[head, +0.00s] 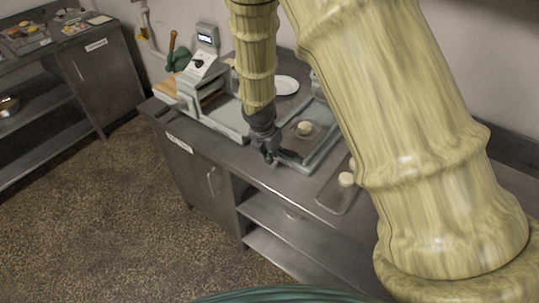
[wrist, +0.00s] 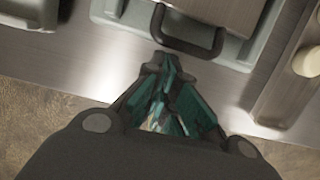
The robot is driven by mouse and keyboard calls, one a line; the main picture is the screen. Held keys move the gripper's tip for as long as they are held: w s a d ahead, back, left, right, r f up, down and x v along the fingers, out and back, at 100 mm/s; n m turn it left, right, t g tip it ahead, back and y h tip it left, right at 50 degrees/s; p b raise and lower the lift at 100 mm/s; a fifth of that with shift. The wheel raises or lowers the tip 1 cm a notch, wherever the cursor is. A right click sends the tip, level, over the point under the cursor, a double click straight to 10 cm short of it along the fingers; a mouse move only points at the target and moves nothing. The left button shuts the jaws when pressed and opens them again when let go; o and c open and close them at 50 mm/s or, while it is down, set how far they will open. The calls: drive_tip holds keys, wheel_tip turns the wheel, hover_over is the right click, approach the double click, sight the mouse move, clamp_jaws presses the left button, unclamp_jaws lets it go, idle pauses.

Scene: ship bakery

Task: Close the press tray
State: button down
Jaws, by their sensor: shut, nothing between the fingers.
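The press tray (head: 320,157) is a flat grey-green tray on the steel counter. It extends toward the counter's front edge, with a pale dough ball (head: 304,127) on it. Its dark loop handle (wrist: 208,48) shows at the top of the wrist view, on the tray's front. My gripper (head: 269,160) points down beside the tray's front left corner in the head view. In the wrist view my gripper (wrist: 163,62) is shut and empty, its tips right by the handle's left side. I cannot tell whether they touch it. My arm hides part of the press.
A steel strip tray (head: 335,199) with pale dough pieces lies to the right. A grey machine with a display (head: 207,38) stands at the left, with a white plate (head: 286,85) behind. The counter front (head: 190,160) drops to open shelves; the floor at left is clear.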

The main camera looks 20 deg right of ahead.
sight(299, 127)
drive_tip(key=shift+d, duration=0.1)
drive_tip(key=w+d+p, duration=0.1)
drive_tip(key=w+d, duration=0.2)
drive_tip(key=d, duration=0.1)
drive_tip(key=w+d+p, duration=0.1)
drive_tip(key=w+d, duration=0.3)
drive_tip(key=w+d+p, duration=0.1)
drive_tip(key=w+d, duration=0.2)
drive_tip(key=d, duration=0.2)
drive_tip(key=shift+w, duration=0.15)
drive_tip(key=shift+w+r, duration=0.15)
drive_tip(key=shift+r, duration=0.1)
drive_tip(key=shift+r, duration=0.25)
drive_tip(key=v, duration=1.1)
drive_tip(key=shift+s+a, duration=0.15)
drive_tip(key=shift+s, duration=0.15)
drive_tip(key=shift+f, duration=0.1)
